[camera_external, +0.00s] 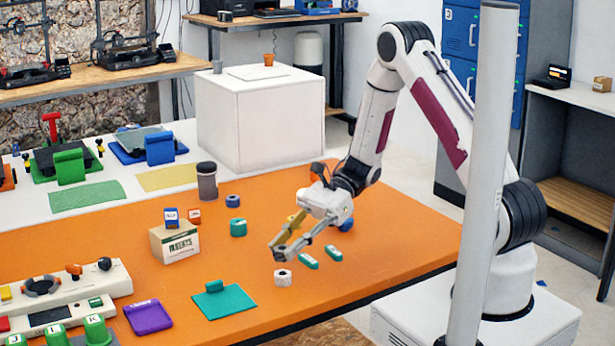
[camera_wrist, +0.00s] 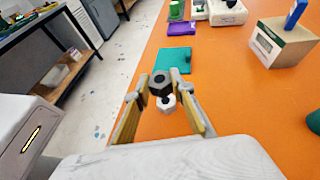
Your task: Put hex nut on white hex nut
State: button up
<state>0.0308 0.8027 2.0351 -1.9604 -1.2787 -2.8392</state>
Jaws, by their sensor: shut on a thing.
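My gripper (camera_wrist: 160,87) is shut on a dark hex nut (camera_wrist: 160,80), pinched between the two fingertips. The white hex nut (camera_wrist: 166,103) shows just below the dark nut in the wrist view, partly overlapped by it. In the external view the white hex nut (camera_external: 283,278) stands on the orange table, with its hole facing sideways. My gripper (camera_external: 280,252) is above it there, with a small gap between. The dark nut is mostly hidden by the fingers in the external view.
Two green pieces (camera_external: 308,261) lie to the right of the white nut. A teal plate (camera_external: 225,301) lies to its left, near the front edge. A cardboard box (camera_external: 174,244), a green nut (camera_external: 238,228) and a dark jar (camera_external: 207,184) stand farther back. Bare table surrounds the white nut.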

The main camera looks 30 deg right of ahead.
jog(key=shift+f, duration=1.8)
jog(key=o, duration=0.9)
jog(key=shift+f, duration=0.15)
jog(key=shift+r, duration=0.2)
jog(key=v, duration=1.2)
